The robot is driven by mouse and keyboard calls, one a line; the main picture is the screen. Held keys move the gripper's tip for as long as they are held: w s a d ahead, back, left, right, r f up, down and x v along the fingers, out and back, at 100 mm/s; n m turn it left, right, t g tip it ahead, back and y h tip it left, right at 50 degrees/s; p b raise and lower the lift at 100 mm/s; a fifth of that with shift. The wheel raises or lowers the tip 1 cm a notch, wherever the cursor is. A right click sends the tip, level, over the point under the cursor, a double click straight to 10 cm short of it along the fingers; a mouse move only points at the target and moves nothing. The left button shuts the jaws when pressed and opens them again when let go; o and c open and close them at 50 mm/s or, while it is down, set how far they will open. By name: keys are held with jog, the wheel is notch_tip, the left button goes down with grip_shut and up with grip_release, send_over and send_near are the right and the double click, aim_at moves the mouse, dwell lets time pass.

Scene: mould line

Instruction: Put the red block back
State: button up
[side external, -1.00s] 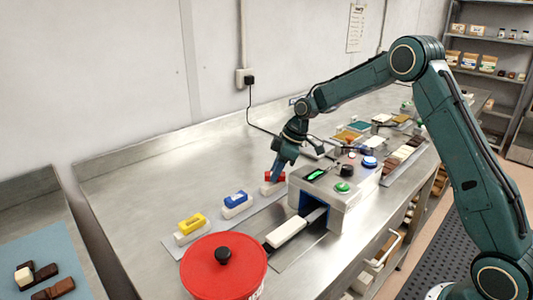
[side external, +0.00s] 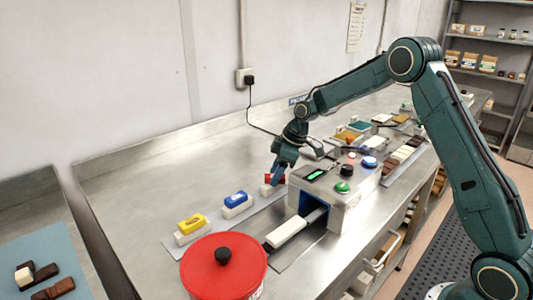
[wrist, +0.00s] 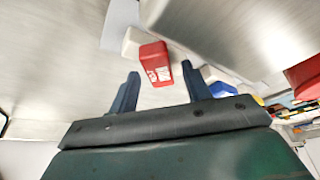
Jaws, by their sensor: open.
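The red block (side external: 281,178) has white print on its face. It sits on a white base (side external: 266,189) at the far end of a row on a grey strip, beside the machine. In the wrist view the red block (wrist: 157,68) lies ahead of and partly between the two blue fingers, with the white base (wrist: 131,40) at its side. My gripper (wrist: 160,70) is open, with a finger on each side and gaps to the block. In the side view my gripper (side external: 274,176) points down at the block and partly hides it.
A blue block (side external: 236,198) and a yellow block (side external: 191,223) stand on white bases along the strip. A grey machine (side external: 335,195) with buttons is close on the right. A red-lidded pot (side external: 200,270) stands in front. Bare steel lies behind the row.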

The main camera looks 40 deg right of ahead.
jog(key=v, duration=1.2)
jog(key=shift+r, duration=0.15)
dwell(0.4)
jog(key=s+a+r+m+t+h, duration=0.1)
jog(key=s+a+r+m, duration=0.1)
jog(key=s+a+r, duration=0.45)
jog(key=s+a+r+m+h, duration=0.1)
jog(key=s+r+m, duration=0.15)
jog(key=s, duration=0.65)
jog(key=s+f+m, duration=0.1)
jog(key=s+m, duration=0.1)
jog(key=s, duration=0.7)
jog(key=s+a+f+m+t+h, duration=0.1)
jog(key=s+f+m, duration=0.1)
jog(key=s, duration=0.7)
jog(key=shift+s, duration=0.4)
